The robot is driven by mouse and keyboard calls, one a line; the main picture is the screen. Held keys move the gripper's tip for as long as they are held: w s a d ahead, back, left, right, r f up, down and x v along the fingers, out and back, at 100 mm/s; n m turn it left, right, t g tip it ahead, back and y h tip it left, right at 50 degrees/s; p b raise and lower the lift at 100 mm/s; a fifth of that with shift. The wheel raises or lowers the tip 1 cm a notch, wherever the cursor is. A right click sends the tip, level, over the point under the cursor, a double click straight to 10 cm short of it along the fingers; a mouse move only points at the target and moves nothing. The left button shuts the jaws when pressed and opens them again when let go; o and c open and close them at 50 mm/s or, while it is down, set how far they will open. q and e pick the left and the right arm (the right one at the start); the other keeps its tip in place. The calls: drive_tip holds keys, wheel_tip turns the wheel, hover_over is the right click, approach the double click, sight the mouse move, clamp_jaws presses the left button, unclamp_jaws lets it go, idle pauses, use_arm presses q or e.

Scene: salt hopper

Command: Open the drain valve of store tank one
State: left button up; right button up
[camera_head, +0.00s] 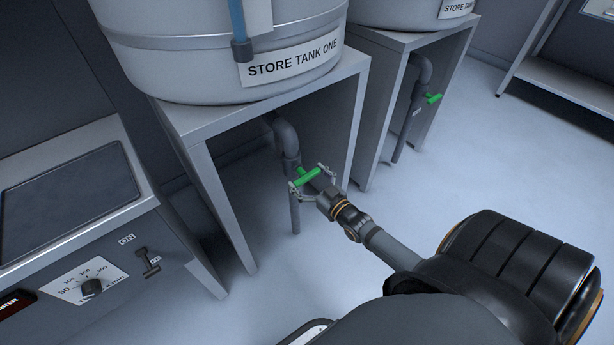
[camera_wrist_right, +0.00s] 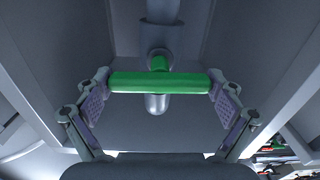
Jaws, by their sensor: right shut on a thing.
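Store tank one (camera_head: 215,75) is a white tank on a grey stand, with a label reading STORE TANK ONE. Its grey drain pipe (camera_head: 287,142) comes down under the stand. The green valve handle (camera_head: 306,176) is on this pipe. My right gripper (camera_head: 312,180) is at the handle, with a finger at each end of it. In the right wrist view the green handle (camera_wrist_right: 160,82) lies crosswise between the two finger pads, which touch its ends. The pipe (camera_wrist_right: 157,105) shows behind it. My left gripper is not in view.
A second tank stand (camera_head: 400,45) with its own green valve handle (camera_head: 434,98) is to the right. A grey bench with a dial (camera_head: 91,287) and a switch (camera_head: 148,262) is at the left. The stand's legs (camera_head: 355,130) flank the pipe.

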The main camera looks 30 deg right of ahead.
drive_tip(key=shift+r, duration=0.1)
drive_tip(key=shift+n+p, duration=0.5)
drive_tip(key=shift+p, duration=0.05)
drive_tip(key=n+p, duration=0.5)
drive_tip(key=n, duration=0.1)
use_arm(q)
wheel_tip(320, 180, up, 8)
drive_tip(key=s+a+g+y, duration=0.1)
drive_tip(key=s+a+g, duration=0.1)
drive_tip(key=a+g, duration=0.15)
use_arm(e)
drive_tip(key=shift+n+p, duration=0.4)
drive_tip(key=shift+n, duration=0.2)
drive_tip(key=n+p, duration=0.2)
drive_tip(key=n, duration=0.3)
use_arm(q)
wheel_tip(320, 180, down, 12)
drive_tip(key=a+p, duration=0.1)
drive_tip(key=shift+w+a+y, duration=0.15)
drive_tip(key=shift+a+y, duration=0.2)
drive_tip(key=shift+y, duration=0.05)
use_arm(e)
drive_tip(key=shift+a+f+n, duration=0.1)
drive_tip(key=shift+f+n, duration=0.05)
drive_tip(key=shift+n, duration=0.9)
drive_tip(key=shift+f+n, duration=0.1)
drive_tip(key=shift+n, duration=0.95)
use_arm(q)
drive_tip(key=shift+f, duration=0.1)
